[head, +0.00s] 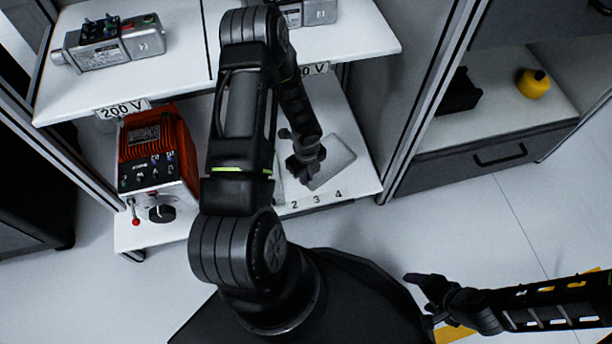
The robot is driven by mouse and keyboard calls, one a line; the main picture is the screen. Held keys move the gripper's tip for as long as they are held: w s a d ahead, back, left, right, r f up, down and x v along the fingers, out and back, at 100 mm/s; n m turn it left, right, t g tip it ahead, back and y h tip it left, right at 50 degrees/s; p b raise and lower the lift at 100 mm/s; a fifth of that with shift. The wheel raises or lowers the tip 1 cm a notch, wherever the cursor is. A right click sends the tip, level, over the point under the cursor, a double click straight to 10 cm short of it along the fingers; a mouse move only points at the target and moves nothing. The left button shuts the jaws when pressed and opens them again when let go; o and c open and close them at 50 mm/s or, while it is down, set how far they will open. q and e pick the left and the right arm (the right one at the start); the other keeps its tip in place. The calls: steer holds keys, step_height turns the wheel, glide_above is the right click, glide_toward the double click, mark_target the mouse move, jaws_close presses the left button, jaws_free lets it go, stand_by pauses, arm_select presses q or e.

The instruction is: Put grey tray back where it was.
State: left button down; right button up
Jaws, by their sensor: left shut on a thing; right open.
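The grey tray (338,163) is a flat, light grey plate at the lower shelf (355,120), near its right front, above the printed numbers. It lies at an angle to the shelf edge. My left gripper (302,172) is shut on the tray's left edge. The arm hides part of the tray's left side, and I cannot tell whether the tray touches the shelf. My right gripper (418,292) is open and empty at the lower right, over the floor and away from the shelves.
A red device (155,140) stands at the left of the lower shelf. The upper shelf, labelled 200 V (122,110), holds a grey servo unit (110,42). A cabinet at right holds a yellow object (533,84) and a black one (458,92).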

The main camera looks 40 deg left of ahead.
arm_select(q)
steer(key=shift+f, duration=0.15)
steer(key=c, duration=1.5)
jaws_free()
step_height(320, 180, up, 12)
steer(key=p, duration=0.5)
